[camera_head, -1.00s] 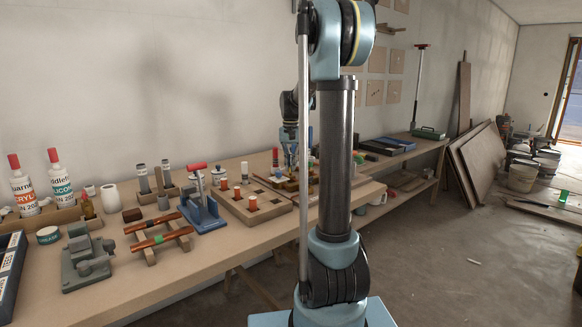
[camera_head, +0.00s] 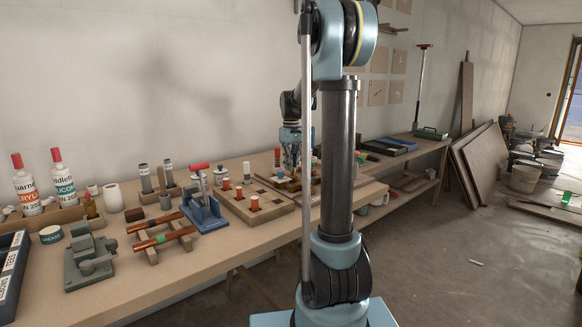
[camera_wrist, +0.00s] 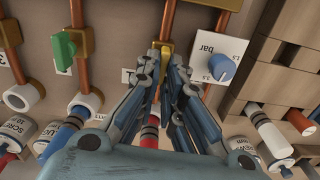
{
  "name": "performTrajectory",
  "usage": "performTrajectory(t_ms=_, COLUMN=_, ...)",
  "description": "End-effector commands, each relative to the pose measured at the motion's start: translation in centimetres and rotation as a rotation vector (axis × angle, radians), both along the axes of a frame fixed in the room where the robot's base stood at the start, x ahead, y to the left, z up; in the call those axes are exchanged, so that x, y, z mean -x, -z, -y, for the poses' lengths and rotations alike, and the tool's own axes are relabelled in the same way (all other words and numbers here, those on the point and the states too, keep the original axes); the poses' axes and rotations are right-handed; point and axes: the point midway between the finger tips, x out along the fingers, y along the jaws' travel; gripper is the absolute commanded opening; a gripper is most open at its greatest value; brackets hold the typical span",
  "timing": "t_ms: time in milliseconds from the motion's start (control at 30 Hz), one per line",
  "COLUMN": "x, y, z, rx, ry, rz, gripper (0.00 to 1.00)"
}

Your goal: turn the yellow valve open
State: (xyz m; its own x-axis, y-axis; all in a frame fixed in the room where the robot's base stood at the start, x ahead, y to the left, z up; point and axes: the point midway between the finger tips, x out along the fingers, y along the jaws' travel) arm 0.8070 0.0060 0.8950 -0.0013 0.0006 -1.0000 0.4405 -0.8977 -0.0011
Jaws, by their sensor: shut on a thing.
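The yellow valve (camera_wrist: 165,48) sits on a vertical copper pipe, at the top middle of the wrist view. My gripper (camera_wrist: 163,66) is shut on its handle, and the fingertips hide most of the handle. In the head view my gripper (camera_head: 291,166) is down at the far part of the bench, partly beside my own arm column. The valve cannot be made out clearly there.
A green handle (camera_wrist: 65,50) is on the pipe to the left, and a blue knob (camera_wrist: 221,67) on a white "bar" plate to the right. A wooden block tray (camera_head: 258,211) is near my gripper on the bench.

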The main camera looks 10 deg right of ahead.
Motion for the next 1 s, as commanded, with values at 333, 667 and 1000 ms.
performTrajectory(t_ms=333, x=-0.14, y=-0.07, z=0.0, rx=0.001, ry=-0.077, rz=0.004, gripper=0.0)
performTrajectory(t_ms=667, x=-0.13, y=-0.06, z=0.02, rx=0.002, ry=-0.081, rz=0.003, gripper=0.0)
performTrajectory(t_ms=1000, x=-0.04, y=-0.03, z=0.0, rx=0.001, ry=-0.081, rz=0.002, gripper=0.28)
